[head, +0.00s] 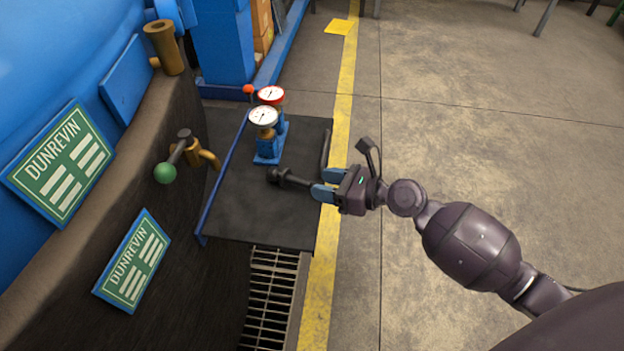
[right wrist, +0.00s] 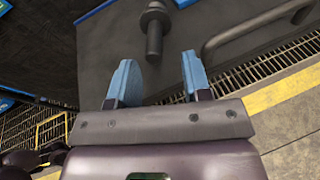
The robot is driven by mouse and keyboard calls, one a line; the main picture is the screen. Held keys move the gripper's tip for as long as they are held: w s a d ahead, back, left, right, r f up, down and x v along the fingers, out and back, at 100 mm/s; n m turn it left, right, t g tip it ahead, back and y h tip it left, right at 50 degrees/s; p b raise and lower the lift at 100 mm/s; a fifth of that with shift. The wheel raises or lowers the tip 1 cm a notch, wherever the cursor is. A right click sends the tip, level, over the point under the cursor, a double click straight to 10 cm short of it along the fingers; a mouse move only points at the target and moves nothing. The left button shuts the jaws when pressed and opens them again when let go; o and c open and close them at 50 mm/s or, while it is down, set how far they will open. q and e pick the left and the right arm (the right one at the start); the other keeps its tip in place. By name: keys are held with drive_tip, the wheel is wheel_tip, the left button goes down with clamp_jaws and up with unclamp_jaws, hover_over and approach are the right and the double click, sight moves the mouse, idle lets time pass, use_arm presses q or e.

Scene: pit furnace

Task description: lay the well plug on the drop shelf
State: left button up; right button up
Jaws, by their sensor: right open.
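The well plug (head: 292,180) is a dark, bolt-like piece with a round flanged head and a straight shank. It lies on its side on the drop shelf (head: 250,215), a dark flat plate with a blue strip along its left edge. My right gripper (head: 321,184) is open, its blue fingers at the shelf's right side pointing left toward the plug. In the right wrist view, the plug (right wrist: 155,32) has its shank end near the gap between the open fingertips (right wrist: 157,68), with space on both sides. My left gripper is not in view.
Two gauges, red-rimmed (head: 271,95) and white (head: 263,117), stand at the shelf's back. A dark bar handle (head: 325,149) runs along its right edge. A green-knobbed valve lever (head: 165,173) juts from the wall at left. A floor grate (head: 270,290) lies in front; open floor lies right.

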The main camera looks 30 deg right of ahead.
drive_tip(key=v, duration=0.7)
drive_tip(key=shift+p, duration=0.4)
